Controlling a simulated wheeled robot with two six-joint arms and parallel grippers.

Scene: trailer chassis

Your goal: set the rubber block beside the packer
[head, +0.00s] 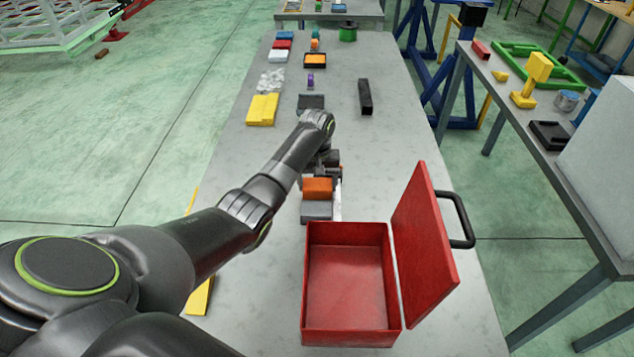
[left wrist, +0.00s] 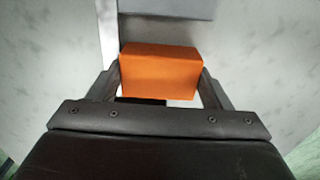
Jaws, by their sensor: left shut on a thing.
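An orange block, which looks to be the rubber block, (head: 317,188) is between the fingers of my left gripper (head: 321,180). In the left wrist view the orange block (left wrist: 160,74) sits squarely between both fingers (left wrist: 160,88), which are shut on it. A flat grey block, likely the packer, (head: 316,211) lies on the table just on the near side of the orange block. The grey block also shows at the top edge of the left wrist view (left wrist: 166,8). I cannot tell whether the orange block touches the table. My right gripper is not in view.
An open red toolbox (head: 345,323) stands on the table close to the grey block, its lid (head: 425,245) leaning right. A long black block (head: 365,97), yellow blocks (head: 262,109) and small coloured parts lie farther back. The table right of my gripper is clear.

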